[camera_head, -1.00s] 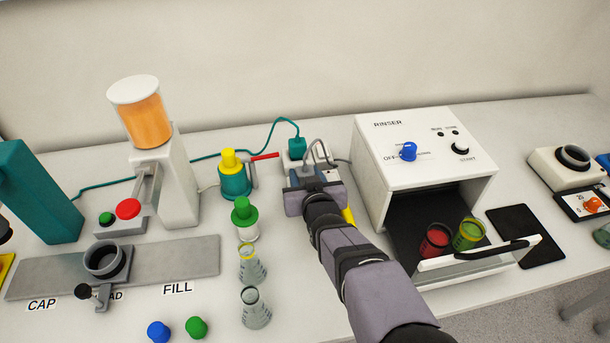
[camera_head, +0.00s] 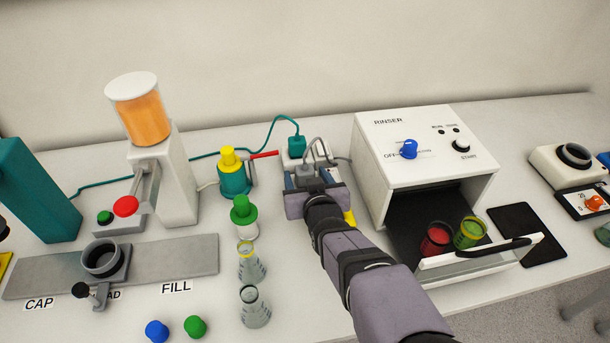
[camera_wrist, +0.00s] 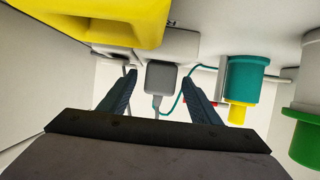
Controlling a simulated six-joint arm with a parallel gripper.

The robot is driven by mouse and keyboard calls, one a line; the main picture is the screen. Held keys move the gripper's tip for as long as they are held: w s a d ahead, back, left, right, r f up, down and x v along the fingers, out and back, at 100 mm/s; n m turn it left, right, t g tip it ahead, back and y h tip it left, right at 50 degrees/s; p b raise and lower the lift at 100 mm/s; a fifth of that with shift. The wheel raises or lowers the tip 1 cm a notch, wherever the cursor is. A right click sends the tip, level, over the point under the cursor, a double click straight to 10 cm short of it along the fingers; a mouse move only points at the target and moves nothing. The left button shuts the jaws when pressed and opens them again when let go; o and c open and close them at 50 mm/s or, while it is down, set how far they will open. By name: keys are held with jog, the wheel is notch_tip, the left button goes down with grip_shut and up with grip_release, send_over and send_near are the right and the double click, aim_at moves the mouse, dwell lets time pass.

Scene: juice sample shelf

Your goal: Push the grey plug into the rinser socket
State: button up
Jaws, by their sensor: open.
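The grey plug (camera_wrist: 161,77) has a grey cord and sits against a white socket block (camera_wrist: 182,45) in the wrist view. In the head view the plug (camera_head: 305,171) is at the block's near end, partly hidden by my gripper. My gripper (camera_head: 304,180) is open there, and in the wrist view its two fingers (camera_wrist: 159,80) stand on either side of the plug with gaps showing. I cannot tell how deep the plug sits. The white rinser (camera_head: 421,155) stands to the right.
A teal plug (camera_head: 297,144) is in the block's far end. A teal-and-yellow bottle (camera_head: 234,181) stands left of my gripper, with a green-capped one (camera_head: 243,216) nearer. A yellow thing (camera_wrist: 100,18) fills the wrist view's top left. The rinser's open drawer holds red and green cups.

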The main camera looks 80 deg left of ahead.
jog(key=shift+b+v, duration=0.8)
jog(key=shift+v, duration=2)
